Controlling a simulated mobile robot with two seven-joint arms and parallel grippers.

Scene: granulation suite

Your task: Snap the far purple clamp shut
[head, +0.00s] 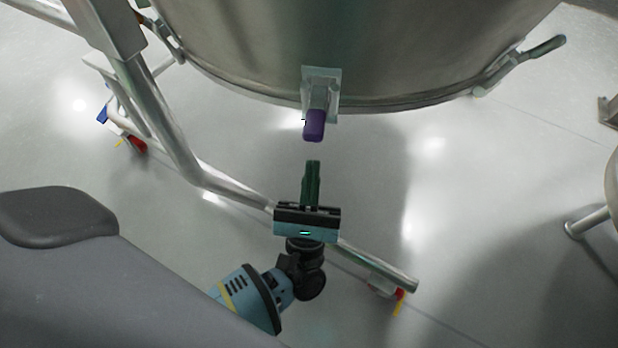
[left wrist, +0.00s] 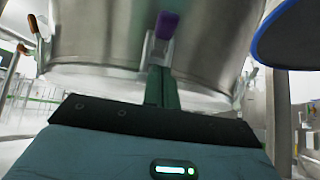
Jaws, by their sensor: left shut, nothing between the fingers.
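The purple-handled clamp (head: 314,124) is on the near side of the steel vessel, at its lower rim. Its pale bracket lies against the vessel wall, and the purple grip points toward my gripper. In the left wrist view the purple grip (left wrist: 166,25) is at the top, above the fingers. I cannot tell how far the lever stands off the wall. My left gripper (head: 312,164) is shut and empty, just below the grip in the head view, with a small gap between them. Its fingers also show in the left wrist view (left wrist: 161,76). My right gripper is out of view.
The steel vessel (head: 400,45) fills the top. Another clamp (head: 525,62) juts from its right side. A tubular frame (head: 160,110) with castered feet runs down the left and under my left arm. A dark blue rounded object (left wrist: 295,35) is at upper right in the wrist view.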

